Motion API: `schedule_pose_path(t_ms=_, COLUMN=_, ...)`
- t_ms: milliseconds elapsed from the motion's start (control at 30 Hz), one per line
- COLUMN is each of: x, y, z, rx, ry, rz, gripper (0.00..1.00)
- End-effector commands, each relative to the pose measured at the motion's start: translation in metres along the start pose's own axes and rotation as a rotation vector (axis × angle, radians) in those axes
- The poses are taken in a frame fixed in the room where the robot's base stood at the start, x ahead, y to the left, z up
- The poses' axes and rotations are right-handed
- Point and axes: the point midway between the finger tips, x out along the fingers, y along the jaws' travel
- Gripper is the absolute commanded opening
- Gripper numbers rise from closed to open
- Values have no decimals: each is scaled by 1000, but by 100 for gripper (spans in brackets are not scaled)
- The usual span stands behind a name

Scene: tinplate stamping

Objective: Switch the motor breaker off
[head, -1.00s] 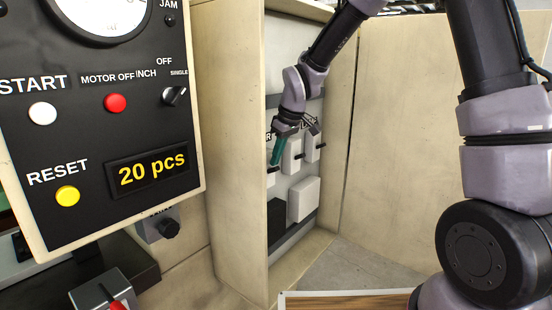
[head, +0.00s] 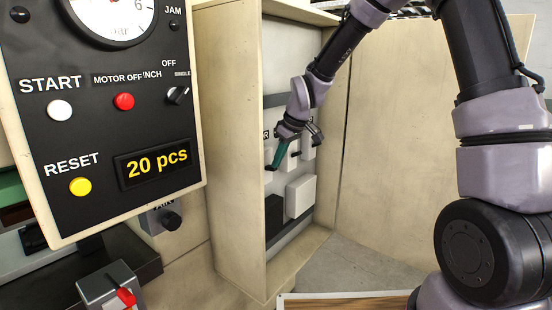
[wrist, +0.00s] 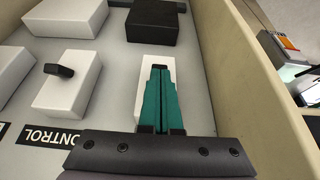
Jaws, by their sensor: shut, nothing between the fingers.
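My gripper (head: 271,167) is inside the open cabinet, its teal fingers pointing down and left at the breakers. In the wrist view the fingers (wrist: 160,70) are together, with nothing between them. They lie in front of a white breaker (wrist: 142,90) beside the cabinet's side wall, likely the motor breaker; only the end of its label, an "R", shows in the head view. Its lever is hidden behind the fingers, so its position and any contact cannot be told. The neighbouring breaker (wrist: 72,90) has a black lever and a label reading "CONTROL".
A white box (head: 300,196) and a black box (head: 274,216) sit lower in the cabinet. The cabinet's side wall (wrist: 225,70) runs close beside the fingers. The control panel (head: 100,215) with buttons and a "20 pcs" display stands at the left.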

Motion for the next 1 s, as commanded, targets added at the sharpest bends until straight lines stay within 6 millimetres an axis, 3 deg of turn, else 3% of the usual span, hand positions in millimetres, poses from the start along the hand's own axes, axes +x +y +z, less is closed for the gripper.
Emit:
schedule_pose_path(t_ms=200, x=6, y=0, z=11, rx=2, ry=-1, rz=0, gripper=0)
schedule_pose_path(t_ms=433, x=6, y=0, z=11, rx=0, ry=0, rz=0, gripper=0)
schedule_pose_path(t_ms=1000, x=7, y=0, z=-5, rx=0, ry=-1, rz=0, gripper=0)
